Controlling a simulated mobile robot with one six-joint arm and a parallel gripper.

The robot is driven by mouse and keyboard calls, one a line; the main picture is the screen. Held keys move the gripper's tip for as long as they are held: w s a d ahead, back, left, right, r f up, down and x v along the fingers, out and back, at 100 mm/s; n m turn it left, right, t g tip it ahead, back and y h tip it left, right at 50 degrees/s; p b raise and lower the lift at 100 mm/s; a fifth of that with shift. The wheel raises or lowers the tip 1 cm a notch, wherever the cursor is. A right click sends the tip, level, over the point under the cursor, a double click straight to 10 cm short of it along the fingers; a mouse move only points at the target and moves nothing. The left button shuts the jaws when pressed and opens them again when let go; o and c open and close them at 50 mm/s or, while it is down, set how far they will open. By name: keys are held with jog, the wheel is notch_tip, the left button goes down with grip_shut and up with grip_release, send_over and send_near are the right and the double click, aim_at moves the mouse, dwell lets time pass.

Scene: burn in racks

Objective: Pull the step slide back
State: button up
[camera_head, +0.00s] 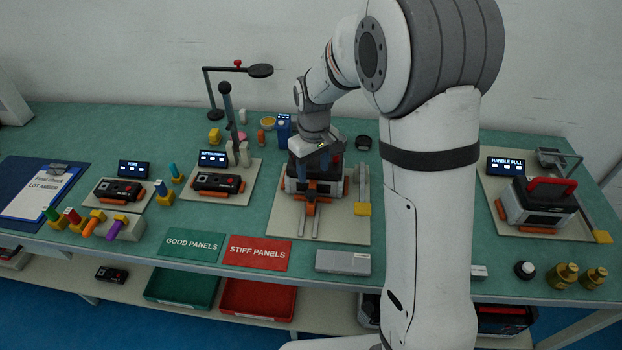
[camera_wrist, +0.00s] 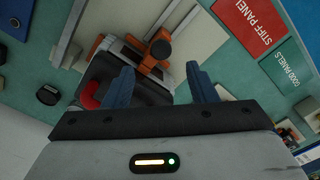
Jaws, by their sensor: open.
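The step slide appears to be the orange carriage with a dark round knob (camera_wrist: 160,50), on pale rails in front of a black and grey unit (camera_wrist: 130,85) with a red handle. In the head view the orange slide (camera_head: 311,208) shows at the front of that unit, on the middle beige base plate (camera_head: 350,234). My gripper (camera_wrist: 162,82) is open with blue fingers apart and nothing between them. It hangs above the unit, the knob lying beyond the fingertips in the wrist view. In the head view my gripper (camera_head: 316,160) partly covers the unit.
A yellow-ended lever bar (camera_head: 362,190) stands right of the unit. Green (camera_head: 190,245) and red (camera_head: 257,252) panel mats lie in front left. A grey box (camera_head: 343,262) sits at the front edge. A lamp stand (camera_head: 213,95) rises behind. My arm hides part of the right side.

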aim_at(311, 192)
jog(key=shift+w+a+f, duration=0.15)
jog(key=shift+w+f, duration=0.05)
jog(key=shift+f, duration=0.2)
jog(key=shift+w+a+f, duration=0.15)
jog(key=shift+f, duration=0.2)
notch_tip(311, 192, down, 7)
jog(key=shift+f+p, duration=0.1)
jog(key=shift+p, duration=0.45)
grip_shut()
